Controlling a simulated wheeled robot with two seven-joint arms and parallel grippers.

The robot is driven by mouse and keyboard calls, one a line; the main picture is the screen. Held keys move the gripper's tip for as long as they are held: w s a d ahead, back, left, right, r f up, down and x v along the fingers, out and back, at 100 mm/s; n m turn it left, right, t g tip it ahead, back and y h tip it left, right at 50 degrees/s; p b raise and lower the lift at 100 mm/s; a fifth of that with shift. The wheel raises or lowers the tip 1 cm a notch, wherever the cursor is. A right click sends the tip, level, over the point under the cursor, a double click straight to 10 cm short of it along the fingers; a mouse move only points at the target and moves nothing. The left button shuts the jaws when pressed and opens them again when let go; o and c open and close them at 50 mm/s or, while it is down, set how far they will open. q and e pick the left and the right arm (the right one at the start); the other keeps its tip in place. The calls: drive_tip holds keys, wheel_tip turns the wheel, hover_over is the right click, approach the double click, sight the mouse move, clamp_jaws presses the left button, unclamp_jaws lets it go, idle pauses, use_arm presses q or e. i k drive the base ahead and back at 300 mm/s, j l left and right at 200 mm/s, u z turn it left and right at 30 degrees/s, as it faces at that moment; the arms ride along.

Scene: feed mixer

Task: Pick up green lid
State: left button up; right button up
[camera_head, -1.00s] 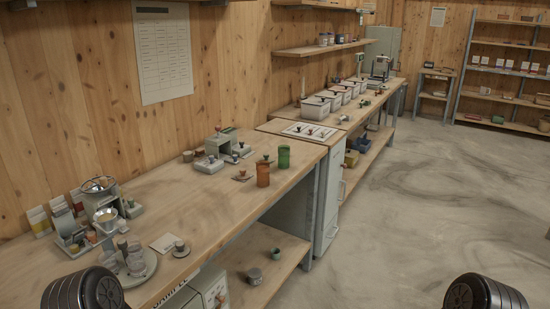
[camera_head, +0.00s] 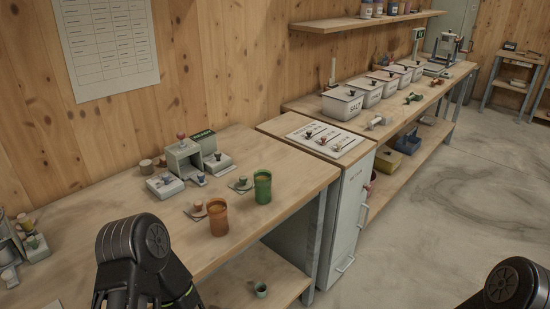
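A flat lid with a small dark knob (camera_head: 242,184) lies on the wooden bench, just left of the green canister (camera_head: 262,187); its plate looks grey-green. A similar lid with an orange knob (camera_head: 197,209) lies beside the orange canister (camera_head: 218,217). Both canisters stand upright near the bench's front edge, and their tops look open. Dark links of my left and right arms show at the bottom of the view. Neither of my grippers shows.
A grey-green stand with small knobbed pieces (camera_head: 188,158) sits behind the lids. To the right are a panel with knobs (camera_head: 325,138) and a row of white lidded bins (camera_head: 342,103). A small green cup (camera_head: 261,289) is on the lower shelf (camera_head: 285,279). The floor on the right is clear.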

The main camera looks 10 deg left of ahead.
sight(243, 184)
drive_tip(key=i+l, duration=0.4)
drive_tip(key=i, duration=0.15)
drive_tip(key=i+l, duration=0.45)
drive_tip(key=i+j+u, duration=0.05)
